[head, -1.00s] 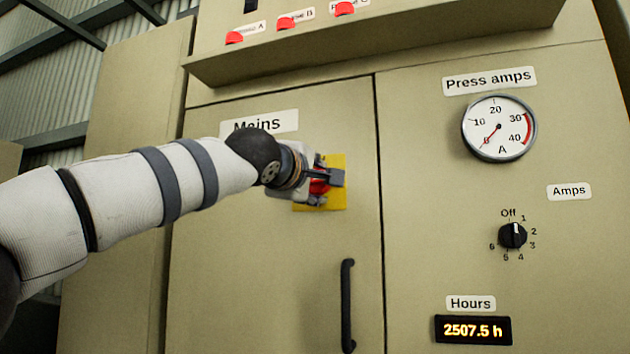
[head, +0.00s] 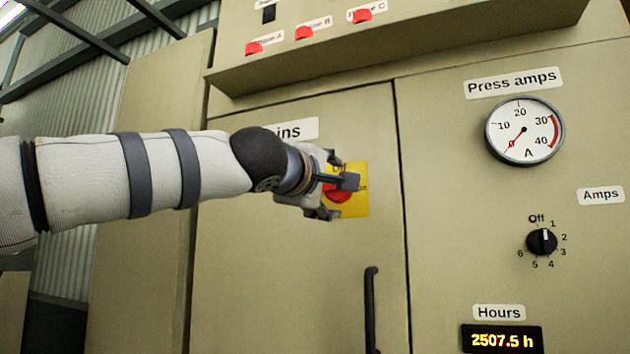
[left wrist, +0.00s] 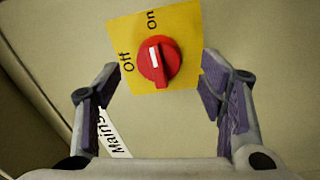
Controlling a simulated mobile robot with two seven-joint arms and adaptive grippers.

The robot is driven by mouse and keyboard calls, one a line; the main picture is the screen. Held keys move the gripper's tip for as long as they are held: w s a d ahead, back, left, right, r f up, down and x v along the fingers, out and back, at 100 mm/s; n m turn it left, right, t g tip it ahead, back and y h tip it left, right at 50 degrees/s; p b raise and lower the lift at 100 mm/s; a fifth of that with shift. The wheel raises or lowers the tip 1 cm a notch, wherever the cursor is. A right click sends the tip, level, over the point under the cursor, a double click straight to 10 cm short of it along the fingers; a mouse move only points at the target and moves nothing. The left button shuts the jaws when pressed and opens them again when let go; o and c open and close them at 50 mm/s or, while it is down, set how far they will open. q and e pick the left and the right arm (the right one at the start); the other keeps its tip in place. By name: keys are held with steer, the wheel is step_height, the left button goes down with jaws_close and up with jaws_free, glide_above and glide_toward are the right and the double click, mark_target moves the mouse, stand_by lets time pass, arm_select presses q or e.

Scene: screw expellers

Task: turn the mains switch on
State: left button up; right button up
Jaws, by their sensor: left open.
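The mains switch is a red rotary knob (left wrist: 158,64) on a yellow plate (left wrist: 182,25) marked Off and On. In the left wrist view, its white mark points toward On. The plate also shows in the head view (head: 357,204), partly hidden by my gripper. My left gripper (left wrist: 160,80) is open and empty, its fingers on either side of the knob with clear gaps. In the head view, my left gripper (head: 336,194) is in front of the switch. My right gripper is not in view.
The cabinet door has a black handle (head: 371,312) below the switch and a Mains label (head: 300,129) above. A ledge (head: 400,52) with red indicators juts out higher up. An ammeter (head: 525,131), Amps selector (head: 541,241) and hours display (head: 502,339) are to the right.

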arm_select(q)
steer(key=v, duration=0.8)
